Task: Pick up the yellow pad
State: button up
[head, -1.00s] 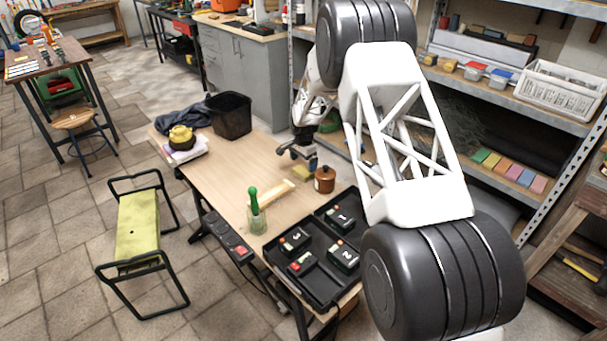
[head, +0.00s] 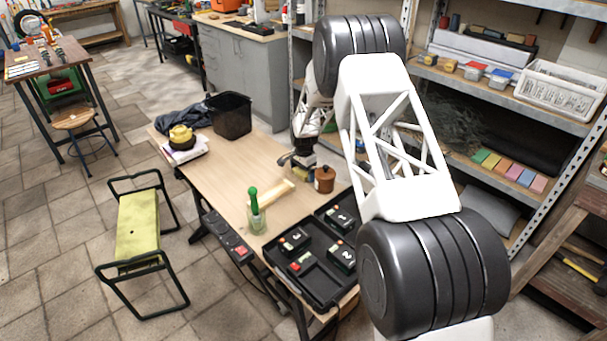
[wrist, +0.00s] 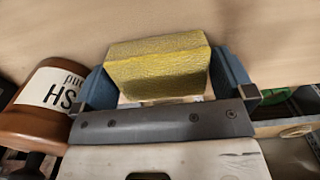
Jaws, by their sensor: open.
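The yellow pad (wrist: 158,66) is a rough-textured block in the middle of the wrist view. My gripper (wrist: 164,84) is open, with one blue finger on the left side of the pad and the other on its right. The pad lies between the fingers; whether either finger touches it I cannot tell. In the head view my gripper (head: 297,160) is low over the far right part of the workbench (head: 217,175), and it mostly hides the pad.
A black tray (head: 318,283) holds numbered boxes. A black bin (head: 230,116) stands at the back left. The bench's middle is clear.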

jog(key=c, duration=0.6)
jog(key=shift+r, duration=5.05)
jog(key=shift+o, duration=1)
jog(key=shift+c, duration=0.7)
jog(key=s+a, duration=0.7)
jog(key=s, duration=0.2)
jog(key=shift+s+a, duration=0.2)
